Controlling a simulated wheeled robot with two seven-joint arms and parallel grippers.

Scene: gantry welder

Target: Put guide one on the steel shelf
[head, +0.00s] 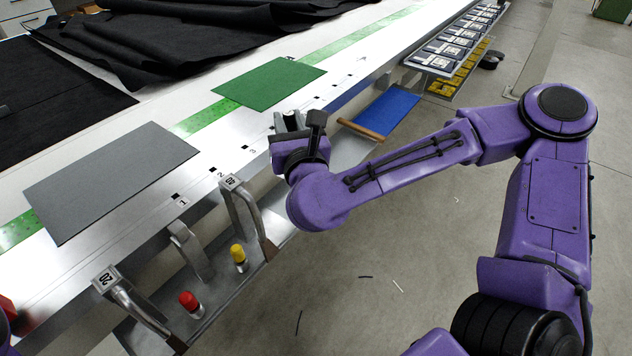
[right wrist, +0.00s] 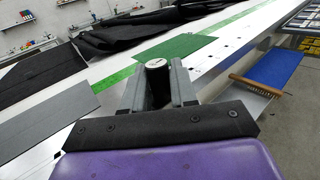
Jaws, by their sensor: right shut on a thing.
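My right gripper (head: 290,121) is at the table's near edge, beside the green sheet. In the right wrist view its fingers (right wrist: 158,85) are shut on an upright grey cylinder with a pale, marked top (right wrist: 156,64). I take this to be guide one, but the mark is too small to read. The fingers hide its lower part. A steel shelf (head: 217,286) runs below the table's edge at the lower left, apart from the gripper. It holds a red-capped bottle (head: 191,304) and a yellow-capped bottle (head: 239,257). My left gripper is not in view.
Curved metal handles tagged 20 (head: 106,279) and 40 (head: 231,183) rise by the shelf. The table carries a grey sheet (head: 110,178), a green sheet (head: 269,82) and black cloth (head: 170,40). A blue mat with a wooden bar (head: 361,131) lies right of the gripper.

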